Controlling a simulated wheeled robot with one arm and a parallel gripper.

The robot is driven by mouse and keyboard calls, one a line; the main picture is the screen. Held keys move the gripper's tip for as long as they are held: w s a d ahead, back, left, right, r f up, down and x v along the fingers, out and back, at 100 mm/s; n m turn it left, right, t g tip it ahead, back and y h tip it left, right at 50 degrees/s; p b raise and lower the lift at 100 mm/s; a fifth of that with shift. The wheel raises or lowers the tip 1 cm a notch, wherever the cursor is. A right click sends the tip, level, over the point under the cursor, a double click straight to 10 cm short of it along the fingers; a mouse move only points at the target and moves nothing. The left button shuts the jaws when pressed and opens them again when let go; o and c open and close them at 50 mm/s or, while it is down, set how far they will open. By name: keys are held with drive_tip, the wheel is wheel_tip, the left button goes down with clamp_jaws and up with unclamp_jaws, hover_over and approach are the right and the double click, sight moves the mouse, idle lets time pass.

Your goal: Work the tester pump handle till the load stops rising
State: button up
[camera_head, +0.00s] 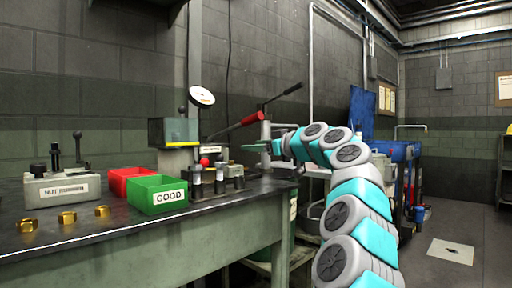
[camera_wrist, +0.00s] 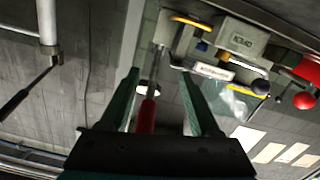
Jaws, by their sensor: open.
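The tester (camera_head: 175,133) stands on the bench as a grey-green block with a yellow strip, with a round white gauge (camera_head: 201,97) above it. A pump handle with a red grip (camera_head: 252,118) slopes up to the right from the tester. My gripper (camera_head: 252,147) is open, a little below the red grip in the head view. In the wrist view, the red grip (camera_wrist: 146,116) and its thin rod show between the two spread fingers of my gripper (camera_wrist: 160,72). I cannot tell how far beyond the fingers the grip lies; no contact shows.
A green GOOD bin (camera_head: 157,194) and a red bin (camera_head: 125,180) stand on the bench (camera_head: 130,228). Brass nuts (camera_head: 67,218) and a labelled nut fixture (camera_head: 62,190) are left. A black lever (camera_head: 285,95) rises behind the handle. A blue cart (camera_head: 400,152) stands right.

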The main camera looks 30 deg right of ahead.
drive_tip(key=v, duration=0.7)
drive_tip(key=shift+s, duration=0.4)
drive_tip(key=shift+d, duration=0.1)
